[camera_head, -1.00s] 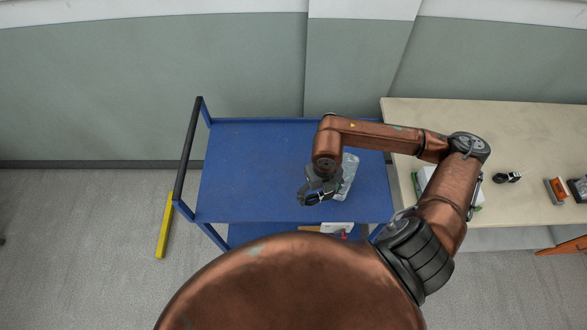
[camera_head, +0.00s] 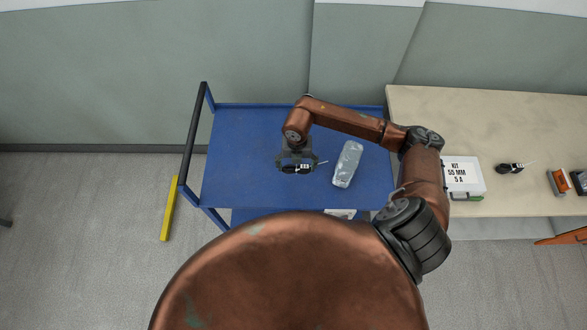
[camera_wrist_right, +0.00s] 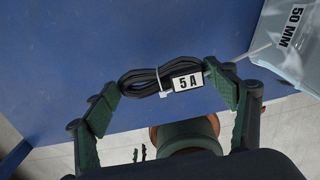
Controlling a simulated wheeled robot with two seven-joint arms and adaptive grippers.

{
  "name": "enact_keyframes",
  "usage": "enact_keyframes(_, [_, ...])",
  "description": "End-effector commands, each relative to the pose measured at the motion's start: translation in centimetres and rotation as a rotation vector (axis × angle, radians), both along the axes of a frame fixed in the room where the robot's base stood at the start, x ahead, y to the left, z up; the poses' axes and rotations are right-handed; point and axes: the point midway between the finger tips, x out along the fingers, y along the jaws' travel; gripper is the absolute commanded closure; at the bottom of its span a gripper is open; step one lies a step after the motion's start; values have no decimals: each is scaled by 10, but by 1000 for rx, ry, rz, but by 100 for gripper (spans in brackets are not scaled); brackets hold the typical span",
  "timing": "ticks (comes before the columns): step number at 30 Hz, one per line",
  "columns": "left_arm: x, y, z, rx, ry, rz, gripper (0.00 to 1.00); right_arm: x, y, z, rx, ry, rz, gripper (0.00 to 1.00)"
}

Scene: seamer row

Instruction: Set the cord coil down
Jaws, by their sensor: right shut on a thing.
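The cord coil (camera_wrist_right: 143,84) is a black bundled cord with a white tie and a white "5 A" label. My right gripper (camera_wrist_right: 166,86) is shut on it, with one finger at each end. In the head view the right gripper (camera_head: 297,162) and the coil (camera_head: 296,169) are over the middle of the blue trolley top (camera_head: 240,140). I cannot tell whether the coil touches the surface. My left gripper is not in view.
A clear bag (camera_head: 347,165) lies on the trolley right of the gripper; its "50 MM" label shows in the wrist view. The trolley's left side is clear. A beige bench (camera_head: 480,120) at right holds a white kit box (camera_head: 463,176) and another black coil (camera_head: 510,168).

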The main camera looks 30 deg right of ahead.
Motion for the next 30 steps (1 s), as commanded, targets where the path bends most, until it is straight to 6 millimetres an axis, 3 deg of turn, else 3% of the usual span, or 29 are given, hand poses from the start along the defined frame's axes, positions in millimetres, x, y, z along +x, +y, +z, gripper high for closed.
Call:
enact_keyframes(8, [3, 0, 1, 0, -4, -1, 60, 14, 5, -16, 1, -1, 2, 52])
enact_keyframes(15, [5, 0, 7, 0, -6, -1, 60, 15, 5, -45, 1, 0, 2, 52])
enact_keyframes(26, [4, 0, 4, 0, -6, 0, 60, 15, 5, -51, -1, -1, 2, 52])
enact_keyframes(27, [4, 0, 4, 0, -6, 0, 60, 15, 5, -51, -1, -1, 2, 21])
enact_keyframes(30, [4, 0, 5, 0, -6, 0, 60, 15, 5, -51, -1, -1, 2, 14])
